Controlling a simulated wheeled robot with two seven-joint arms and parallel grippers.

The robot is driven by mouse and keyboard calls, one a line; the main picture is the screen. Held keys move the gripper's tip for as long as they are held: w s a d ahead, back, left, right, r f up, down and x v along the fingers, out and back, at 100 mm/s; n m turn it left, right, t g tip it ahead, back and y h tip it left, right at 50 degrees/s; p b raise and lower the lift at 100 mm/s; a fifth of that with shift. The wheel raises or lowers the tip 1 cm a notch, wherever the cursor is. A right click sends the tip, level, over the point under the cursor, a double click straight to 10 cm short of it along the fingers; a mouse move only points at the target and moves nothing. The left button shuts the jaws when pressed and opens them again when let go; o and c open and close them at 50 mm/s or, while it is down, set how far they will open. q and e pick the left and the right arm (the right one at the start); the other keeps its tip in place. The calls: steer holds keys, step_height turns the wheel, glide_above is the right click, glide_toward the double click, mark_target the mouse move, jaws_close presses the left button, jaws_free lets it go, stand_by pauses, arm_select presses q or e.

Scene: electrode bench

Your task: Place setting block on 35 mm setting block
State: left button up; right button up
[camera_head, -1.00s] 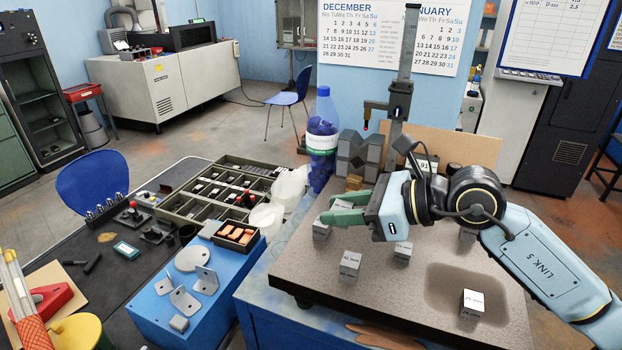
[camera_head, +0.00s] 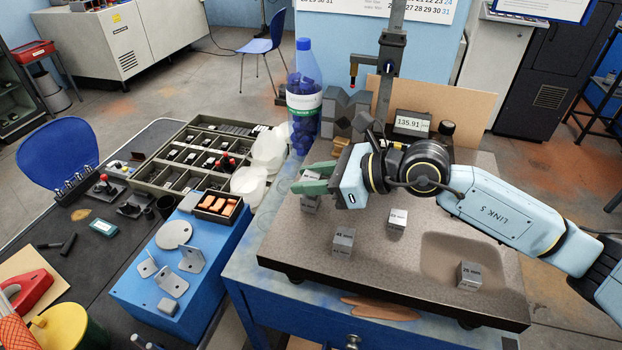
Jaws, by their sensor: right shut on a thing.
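My right gripper (camera_head: 311,178) is shut on a small grey setting block (camera_head: 313,176), mostly hidden between its green fingers. Directly below is another grey block (camera_head: 311,203) at the left side of the granite plate (camera_head: 375,262); I cannot tell whether the two touch. More labelled grey blocks stand on the plate: one in the front middle (camera_head: 343,241), one to its right (camera_head: 397,219) and one at the front right (camera_head: 468,275). Their labels are too small to read surely, so I cannot tell which is the 35 mm one. My left gripper is out of view.
A compartment tray (camera_head: 160,172) and a blue box (camera_head: 205,255) are at left.

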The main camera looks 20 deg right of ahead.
steer(key=shift+f, duration=0.55)
steer(key=o, duration=1.1)
steer(key=shift+r, duration=0.15)
steer(key=shift+d+r, duration=0.15)
steer(key=shift+b+v, duration=1.4)
steer(key=shift+v, duration=4.4)
